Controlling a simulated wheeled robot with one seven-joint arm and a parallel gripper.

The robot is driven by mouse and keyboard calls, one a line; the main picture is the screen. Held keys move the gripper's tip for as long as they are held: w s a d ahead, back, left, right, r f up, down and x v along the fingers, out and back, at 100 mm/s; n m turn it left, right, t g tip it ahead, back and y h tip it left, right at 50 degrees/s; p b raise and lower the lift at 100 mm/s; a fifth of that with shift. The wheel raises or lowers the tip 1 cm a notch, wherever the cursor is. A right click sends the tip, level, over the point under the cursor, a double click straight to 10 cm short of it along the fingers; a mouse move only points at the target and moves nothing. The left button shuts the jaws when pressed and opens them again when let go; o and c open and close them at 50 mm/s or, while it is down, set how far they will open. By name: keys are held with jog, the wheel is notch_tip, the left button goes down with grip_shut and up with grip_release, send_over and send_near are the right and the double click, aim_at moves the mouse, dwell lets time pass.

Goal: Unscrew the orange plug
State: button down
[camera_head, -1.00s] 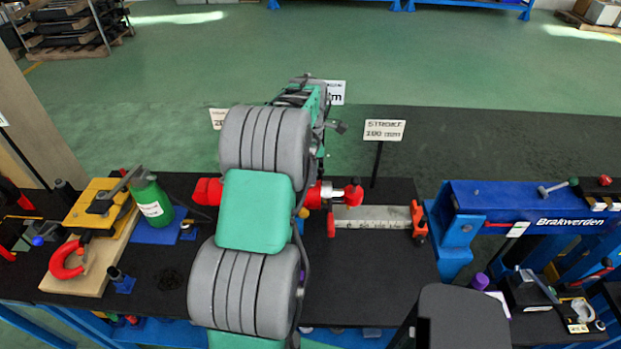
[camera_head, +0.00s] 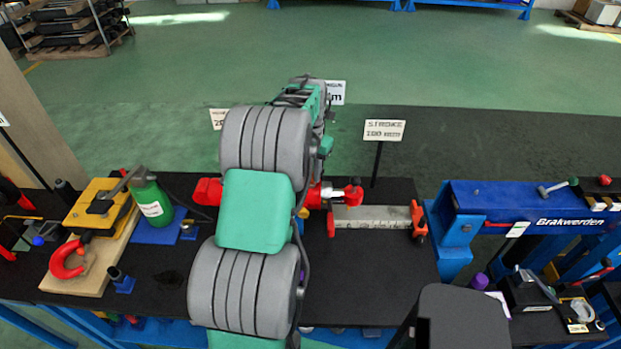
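My grey and green arm fills the middle of the view and blocks much of the bench. My gripper is hidden behind the arm; only wrist parts show past its right side. A red cylinder (camera_head: 208,191) lies across the bench behind my arm, with its left end and its right-hand parts (camera_head: 340,193) sticking out on either side. I cannot make out the orange plug; it may be behind my arm. A small orange-yellow spot shows at the arm's right edge, too small to identify.
A green bottle (camera_head: 151,203) and a yellow tool (camera_head: 100,203) on a wooden board stand left. A stroke sign (camera_head: 384,130) stands behind. A blue crane frame (camera_head: 510,205) is at the right.

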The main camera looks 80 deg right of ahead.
jog(key=c, duration=1.5)
grip_release()
jog(key=shift+d+r, duration=0.1)
jog(key=shift+r, duration=0.05)
jog(key=o, duration=0.5)
jog(key=shift+c, duration=0.2)
jog(key=shift+c, duration=0.7)
